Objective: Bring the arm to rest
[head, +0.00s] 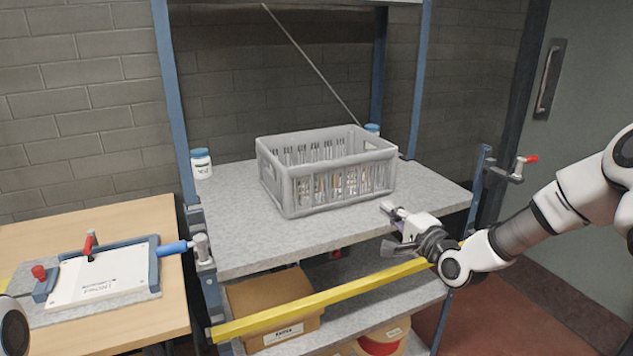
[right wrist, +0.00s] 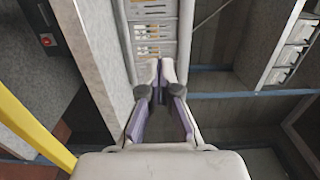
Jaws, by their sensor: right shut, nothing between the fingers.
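My right gripper (head: 387,207) is shut and empty. In the head view it is at the front edge of the grey shelf (head: 240,240), to the front right of the grey crate (head: 290,196), apart from it. In the right wrist view its two fingertips (right wrist: 161,88) meet, with nothing between them, and the crate (right wrist: 127,40) shows beyond. My right arm reaches in from the right over the yellow bar (head: 330,298). My left gripper is not in view; only a small white piece of my left arm shows at the lower left.
A wooden table (head: 135,222) on the left carries a clamped white plate (head: 100,277). A white jar (head: 201,164) stands behind the crate's left. A cardboard box (head: 262,300) is below.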

